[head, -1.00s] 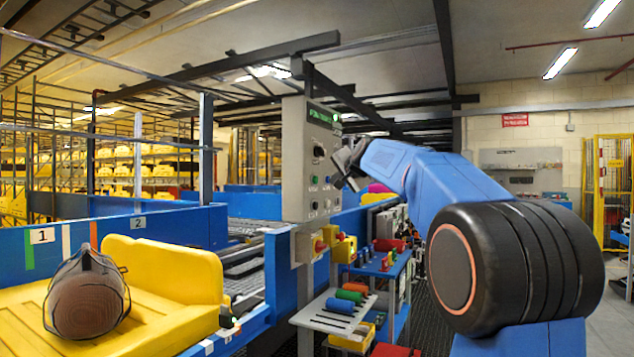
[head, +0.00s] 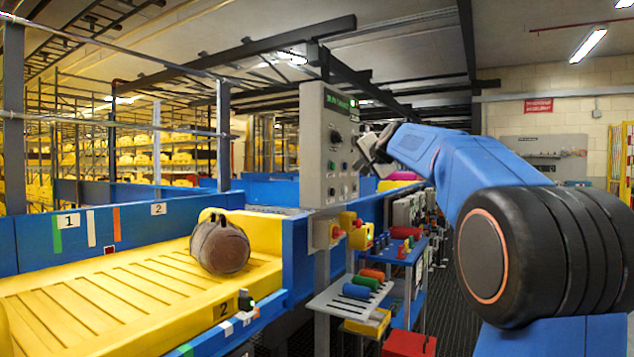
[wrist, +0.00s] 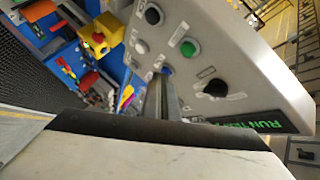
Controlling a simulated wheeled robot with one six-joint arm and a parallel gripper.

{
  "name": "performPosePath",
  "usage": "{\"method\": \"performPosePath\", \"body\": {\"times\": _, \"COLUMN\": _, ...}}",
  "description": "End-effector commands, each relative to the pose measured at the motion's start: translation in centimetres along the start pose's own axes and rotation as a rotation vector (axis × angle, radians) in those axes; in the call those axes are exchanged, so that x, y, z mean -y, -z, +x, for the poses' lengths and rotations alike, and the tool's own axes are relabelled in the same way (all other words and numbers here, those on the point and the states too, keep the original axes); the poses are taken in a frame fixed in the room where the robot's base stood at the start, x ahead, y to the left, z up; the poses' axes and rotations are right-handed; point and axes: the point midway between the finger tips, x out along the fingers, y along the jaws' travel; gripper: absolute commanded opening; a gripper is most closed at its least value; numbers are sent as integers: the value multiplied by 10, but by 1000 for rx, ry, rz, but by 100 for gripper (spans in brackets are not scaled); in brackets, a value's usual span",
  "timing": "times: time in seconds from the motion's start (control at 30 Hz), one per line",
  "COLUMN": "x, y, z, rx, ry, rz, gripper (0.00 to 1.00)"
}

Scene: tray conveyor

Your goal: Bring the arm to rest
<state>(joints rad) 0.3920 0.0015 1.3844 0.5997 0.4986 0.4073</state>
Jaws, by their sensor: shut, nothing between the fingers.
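My gripper (head: 374,150) is at the end of my raised blue arm, close to the right side of the grey control box (head: 329,146) in the head view. It is shut and empty. In the wrist view the closed fingers (wrist: 159,98) stand in front of the box's face (wrist: 228,62), with its green and black buttons and green display. I cannot tell from these views whether the fingers touch the box.
A yellow tray (head: 128,292) holding a round brown bag (head: 220,247) lies on the blue-walled conveyor at left. Below the box are a yellow switch box with a red button (head: 357,229) and a shelf (head: 350,303) with coloured cylinders. Dark floor lies to the right.

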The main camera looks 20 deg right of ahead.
Motion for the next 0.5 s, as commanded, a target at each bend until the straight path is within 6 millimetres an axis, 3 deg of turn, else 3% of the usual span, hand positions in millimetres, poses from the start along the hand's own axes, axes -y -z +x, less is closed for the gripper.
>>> {"method": "performPosePath", "body": {"times": 0.17, "x": 0, "y": -2, "z": -1, "rx": 3, "ry": -2, "rz": -3, "gripper": 0}}
{"method": "performPosePath", "body": {"times": 0.27, "x": -4, "y": -17, "z": -10, "rx": 25, "ry": -14, "rz": -26, "gripper": 0}}
{"method": "performPosePath", "body": {"times": 0.37, "x": -13, "y": -50, "z": -28, "rx": 72, "ry": -40, "rz": -76, "gripper": 0}}
{"method": "performPosePath", "body": {"times": 0.5, "x": -39, "y": -114, "z": -66, "rx": 169, "ry": -95, "rz": -182, "gripper": 0}}
